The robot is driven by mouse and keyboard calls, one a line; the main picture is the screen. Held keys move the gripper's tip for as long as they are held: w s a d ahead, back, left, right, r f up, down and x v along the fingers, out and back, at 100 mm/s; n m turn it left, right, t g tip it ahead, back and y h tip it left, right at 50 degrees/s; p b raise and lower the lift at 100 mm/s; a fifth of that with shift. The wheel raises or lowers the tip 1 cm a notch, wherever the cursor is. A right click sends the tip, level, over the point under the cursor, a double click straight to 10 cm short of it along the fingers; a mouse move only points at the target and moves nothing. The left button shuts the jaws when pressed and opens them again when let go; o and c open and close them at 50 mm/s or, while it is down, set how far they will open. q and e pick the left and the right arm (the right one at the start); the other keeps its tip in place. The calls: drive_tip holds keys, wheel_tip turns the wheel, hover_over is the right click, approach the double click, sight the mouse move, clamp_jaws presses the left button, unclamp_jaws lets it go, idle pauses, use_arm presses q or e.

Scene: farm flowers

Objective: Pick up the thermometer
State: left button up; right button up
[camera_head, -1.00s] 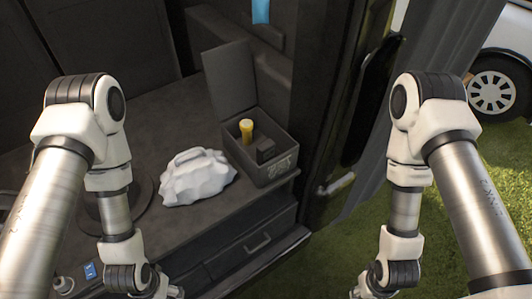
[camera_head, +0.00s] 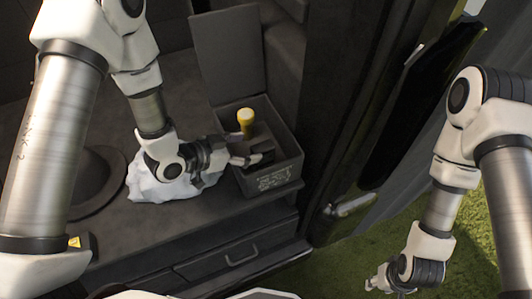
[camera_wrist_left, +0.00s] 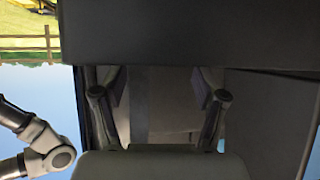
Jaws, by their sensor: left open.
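An open dark grey box (camera_head: 276,185) stands on the dark counter, its lid raised at the back. A yellow, round-topped item (camera_head: 246,121) stands upright in it beside a small dark block (camera_head: 264,150); I cannot tell which of them, if either, is the thermometer. My left gripper (camera_head: 245,159) is open at the box's left side, its fingertips by the rim, close to the dark block and below the yellow item. In the left wrist view its open fingers (camera_wrist_left: 160,108) face a dark surface, with no item clearly between them. My right gripper (camera_head: 378,281) hangs low at right, its jaws unclear.
A crumpled white bag (camera_head: 150,190) lies on the counter (camera_head: 140,230) left of the box, partly behind my left wrist. A round dark disc (camera_head: 90,190) sits farther left. A drawer (camera_head: 240,252) is below the counter edge. Grass (camera_head: 340,260) lies to the right.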

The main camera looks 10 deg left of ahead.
sight(260, 147)
use_arm(q)
drive_tip(key=x, duration=0.4)
drive_tip(key=shift+w+d+f+p, duration=0.1)
drive_tip(key=shift+f+p, duration=0.2)
drive_tip(key=shift+f, duration=0.1)
drive_tip(key=shift+c, duration=0.9)
clamp_jaws()
drive_tip(key=shift+r, duration=0.1)
